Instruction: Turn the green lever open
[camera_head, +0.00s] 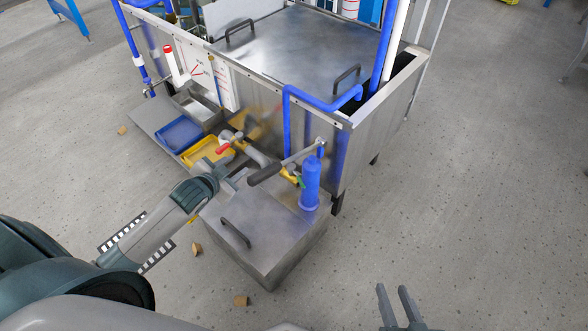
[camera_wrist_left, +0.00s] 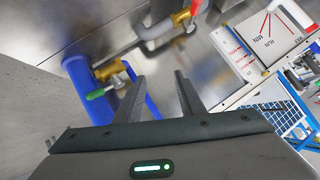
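The green lever (camera_head: 301,182) sits on a brass valve beside the blue pump cylinder (camera_head: 311,185), on the metal box. In the left wrist view the green lever (camera_wrist_left: 95,93) shows left of the fingers, below the brass valve (camera_wrist_left: 110,70). My left gripper (camera_head: 240,174) is left of the lever in the head view, apart from it. Its fingers are spread in the left wrist view (camera_wrist_left: 158,88), with nothing between them. My right gripper (camera_head: 392,288) is at the bottom edge, open and empty, far from the valve.
A red lever (camera_head: 224,149) is on the pipe behind. Blue (camera_head: 180,134) and yellow (camera_head: 208,152) trays lie left. The metal box (camera_head: 262,225) has a lid handle.

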